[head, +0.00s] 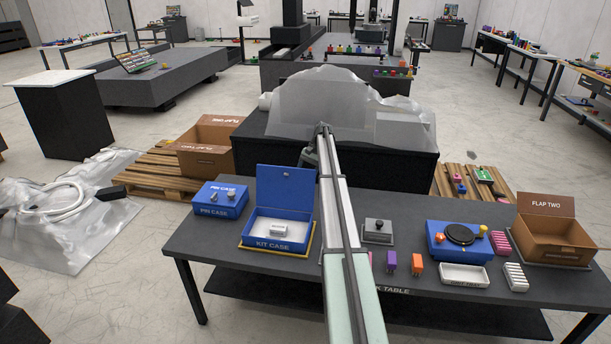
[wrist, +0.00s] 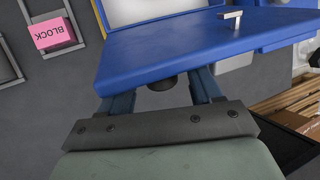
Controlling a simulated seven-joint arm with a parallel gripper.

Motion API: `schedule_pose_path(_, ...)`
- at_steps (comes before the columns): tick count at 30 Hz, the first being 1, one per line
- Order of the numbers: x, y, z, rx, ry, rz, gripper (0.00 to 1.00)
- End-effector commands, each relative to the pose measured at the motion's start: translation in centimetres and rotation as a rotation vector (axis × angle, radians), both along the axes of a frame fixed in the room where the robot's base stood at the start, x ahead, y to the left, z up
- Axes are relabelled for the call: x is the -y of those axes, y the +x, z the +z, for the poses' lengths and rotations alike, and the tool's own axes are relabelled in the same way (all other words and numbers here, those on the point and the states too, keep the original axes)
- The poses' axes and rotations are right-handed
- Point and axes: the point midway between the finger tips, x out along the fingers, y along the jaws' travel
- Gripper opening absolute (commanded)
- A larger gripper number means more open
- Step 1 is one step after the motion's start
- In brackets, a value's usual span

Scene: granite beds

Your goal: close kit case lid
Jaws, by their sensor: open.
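The kit case (head: 280,246) stands on the table, blue with its name on the front. Its blue lid (head: 286,192) stands up, open, at the back edge. A small white item lies inside the case. In the head view my gripper (head: 309,157) is just beyond the lid's upper right corner, and its fingers are hard to make out. In the wrist view the lid (wrist: 190,50) fills the upper middle, with the white case interior beyond it. My gripper (wrist: 164,88) is open there, fingers apart close to the lid's near edge; I cannot tell whether they touch it.
The blue pin case (head: 220,200) stands left of the kit case. A grey block with a knob (head: 378,231), purple and orange blocks, a blue turntable unit (head: 460,241) and an open carton (head: 550,232) stand to the right. A sheet-covered bench (head: 340,110) is behind the table.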

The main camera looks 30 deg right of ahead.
Motion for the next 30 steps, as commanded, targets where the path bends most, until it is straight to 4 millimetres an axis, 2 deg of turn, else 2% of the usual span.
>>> schedule_pose_path(6, 0.01, 0.00, 0.02, 0.000, 0.000, 0.000, 0.63)
schedule_pose_path(26, 0.03, -0.02, 0.04, 0.000, 0.000, 0.000, 0.00)
schedule_pose_path(30, 0.04, -0.01, 0.05, 0.000, 0.000, 0.000, 0.00)
